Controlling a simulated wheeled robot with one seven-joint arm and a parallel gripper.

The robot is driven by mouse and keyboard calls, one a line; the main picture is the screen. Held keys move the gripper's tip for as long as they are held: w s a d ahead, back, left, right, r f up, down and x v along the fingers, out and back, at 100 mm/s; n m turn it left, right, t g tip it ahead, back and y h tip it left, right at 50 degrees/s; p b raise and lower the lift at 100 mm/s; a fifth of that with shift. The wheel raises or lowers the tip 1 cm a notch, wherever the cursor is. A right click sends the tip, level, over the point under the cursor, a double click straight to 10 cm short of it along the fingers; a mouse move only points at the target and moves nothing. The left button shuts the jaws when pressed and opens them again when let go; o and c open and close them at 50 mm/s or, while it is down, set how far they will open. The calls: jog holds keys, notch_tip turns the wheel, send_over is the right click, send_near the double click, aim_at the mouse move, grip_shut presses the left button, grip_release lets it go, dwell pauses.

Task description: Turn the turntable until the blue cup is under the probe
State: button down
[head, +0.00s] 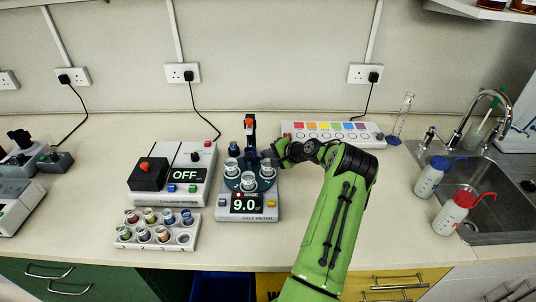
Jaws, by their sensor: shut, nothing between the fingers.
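The turntable (256,185) is a dark teal disc on a white meter (271,211) whose display reads 9.0. Several small clear cups stand on it, among them a left cup (231,167), a front cup (248,181) and a right cup (267,169). Their contents are too small to tell, so I cannot say which is the blue cup. The probe post (250,132), dark blue with an orange-red part, rises behind the turntable. My gripper (270,155) is shut, at the turntable's back right edge. I cannot tell whether it touches the disc or a cup.
A white device reading OFF (194,155) stands to the left. A rack (126,240) of colourful vials lies in front of it. A colour-square panel (296,130) is behind my arm. Two wash bottles (430,178) (452,215) and a sink (497,190) are at right.

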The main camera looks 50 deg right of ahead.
jog(key=p+v, duration=0.1)
jog(key=v, duration=1.4)
jog(key=shift+s+r, duration=0.15)
jog(key=shift+s, duration=0.15)
